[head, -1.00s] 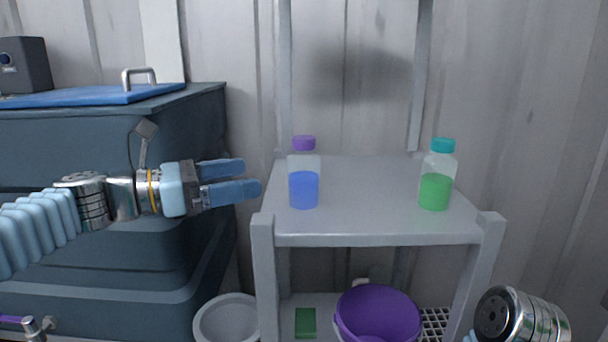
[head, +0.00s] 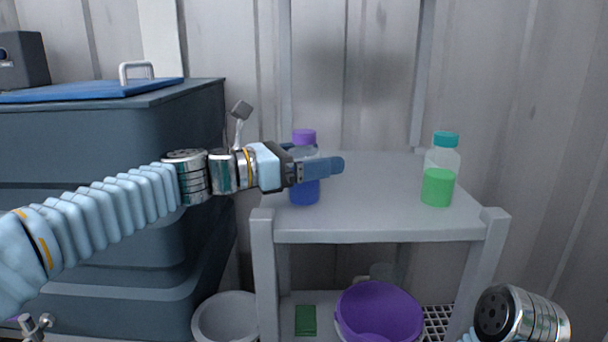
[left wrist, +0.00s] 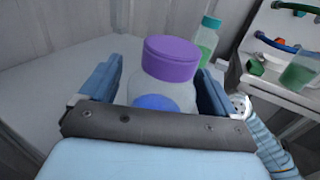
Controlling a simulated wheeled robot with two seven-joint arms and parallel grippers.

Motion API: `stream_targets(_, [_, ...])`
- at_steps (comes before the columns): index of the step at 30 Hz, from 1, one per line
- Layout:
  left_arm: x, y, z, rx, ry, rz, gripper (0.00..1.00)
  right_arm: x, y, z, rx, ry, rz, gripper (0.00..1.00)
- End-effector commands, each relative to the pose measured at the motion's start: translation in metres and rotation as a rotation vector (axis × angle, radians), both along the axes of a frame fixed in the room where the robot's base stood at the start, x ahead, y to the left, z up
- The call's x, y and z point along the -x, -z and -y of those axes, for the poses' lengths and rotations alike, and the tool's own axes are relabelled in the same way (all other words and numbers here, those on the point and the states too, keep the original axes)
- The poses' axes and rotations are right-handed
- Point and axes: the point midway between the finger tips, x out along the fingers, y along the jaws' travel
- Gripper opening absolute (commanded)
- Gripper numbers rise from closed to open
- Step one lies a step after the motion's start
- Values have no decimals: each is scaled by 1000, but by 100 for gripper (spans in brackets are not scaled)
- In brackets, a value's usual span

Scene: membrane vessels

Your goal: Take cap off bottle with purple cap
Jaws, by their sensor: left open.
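The bottle with the purple cap (head: 304,137) stands upright on the grey shelf (head: 380,222), with blue liquid in its lower part. Its cap is on, and it also shows in the left wrist view (left wrist: 171,58). My left gripper (head: 330,168) is open, with its fingers on either side of the bottle just below the cap. In the left wrist view the bottle stands between the two blue fingers, and I see no clear contact. Part of the bottle is hidden behind the fingers in the head view. Only a metal part of my right arm shows, at the lower right; its gripper is out of view.
A bottle with a teal cap (head: 445,139) and green liquid stands on the right of the shelf. Below are a purple bucket (head: 380,305), a white bin (head: 226,318) and a green item (head: 306,320). Dark stacked crates (head: 100,130) stand at the left. The shelf between the bottles is clear.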

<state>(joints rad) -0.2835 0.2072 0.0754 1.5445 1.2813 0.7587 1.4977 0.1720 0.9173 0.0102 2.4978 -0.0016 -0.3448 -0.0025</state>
Motion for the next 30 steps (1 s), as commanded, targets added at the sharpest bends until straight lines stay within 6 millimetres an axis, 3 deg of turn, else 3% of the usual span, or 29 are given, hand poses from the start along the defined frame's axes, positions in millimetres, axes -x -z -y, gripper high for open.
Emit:
stream_targets(7, [-1, 0, 2, 0, 0, 0, 87, 0, 0, 0, 0, 0, 0, 43])
stream_targets(19, [0, 0, 1, 0, 0, 0, 28, 0, 0, 0, 0, 0, 0, 43])
stream_targets(30, [0, -11, 1, 0, 1, 0, 27, 0, -6, 0, 1, 0, 1, 43])
